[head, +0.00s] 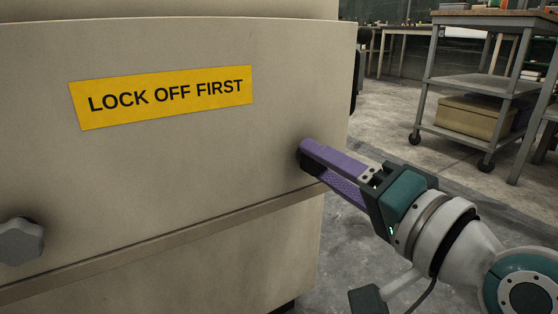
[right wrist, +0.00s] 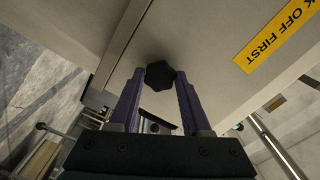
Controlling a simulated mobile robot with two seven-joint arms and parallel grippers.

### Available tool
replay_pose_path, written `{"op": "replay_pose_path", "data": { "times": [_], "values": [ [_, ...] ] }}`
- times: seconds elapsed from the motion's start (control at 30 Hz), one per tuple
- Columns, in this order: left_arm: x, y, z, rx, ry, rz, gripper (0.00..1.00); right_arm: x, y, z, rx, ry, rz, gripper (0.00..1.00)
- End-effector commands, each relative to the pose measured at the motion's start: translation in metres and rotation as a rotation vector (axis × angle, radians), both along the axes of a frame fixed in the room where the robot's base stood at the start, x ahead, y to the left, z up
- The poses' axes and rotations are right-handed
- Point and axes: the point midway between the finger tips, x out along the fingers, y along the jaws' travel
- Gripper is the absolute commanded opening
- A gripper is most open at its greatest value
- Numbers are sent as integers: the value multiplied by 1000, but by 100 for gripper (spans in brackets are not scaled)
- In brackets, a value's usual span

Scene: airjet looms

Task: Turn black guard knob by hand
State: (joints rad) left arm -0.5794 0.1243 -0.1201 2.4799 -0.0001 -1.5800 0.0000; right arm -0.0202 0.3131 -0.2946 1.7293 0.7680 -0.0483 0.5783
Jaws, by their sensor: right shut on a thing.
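The black guard knob (right wrist: 160,75) is a dark, many-sided knob on the beige guard panel (head: 180,150). In the right wrist view it sits between the tips of my two purple fingers. In the head view only a dark bit of it (head: 302,158) shows near the panel's right edge, mostly hidden by the fingers. My right gripper (head: 314,165) reaches in from the right and is shut on the black knob. My left gripper is not in view.
A grey knob (head: 20,241) is at the panel's lower left. A yellow "LOCK OFF FIRST" label (head: 165,96) is on the panel. A ledge (head: 160,252) runs below. A wheeled grey cart (head: 480,85) with a box stands behind at right. Open floor lies between.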

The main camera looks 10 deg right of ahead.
Motion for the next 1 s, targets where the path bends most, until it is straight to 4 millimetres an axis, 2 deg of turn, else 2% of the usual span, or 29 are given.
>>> {"op": "replay_pose_path", "data": {
  "times": [0.03, 0.2, 0.23, 0.5, 0.8, 1.0],
  "values": [
    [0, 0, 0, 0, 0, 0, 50, 0, 0, 1, 3, -2, -1, 50],
    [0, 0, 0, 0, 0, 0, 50, 0, 0, 1, 5, 0, -1, 69],
    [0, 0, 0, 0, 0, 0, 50, 0, 0, 1, 5, 0, -1, 70],
    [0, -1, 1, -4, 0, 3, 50, -1, -1, 1, 7, 2, -1, 70],
    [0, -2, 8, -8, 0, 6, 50, -18, -6, 1, 6, 4, 0, 70],
    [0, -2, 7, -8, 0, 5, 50, -19, -7, 0, 8, 1, 0, 70]
  ]
}}
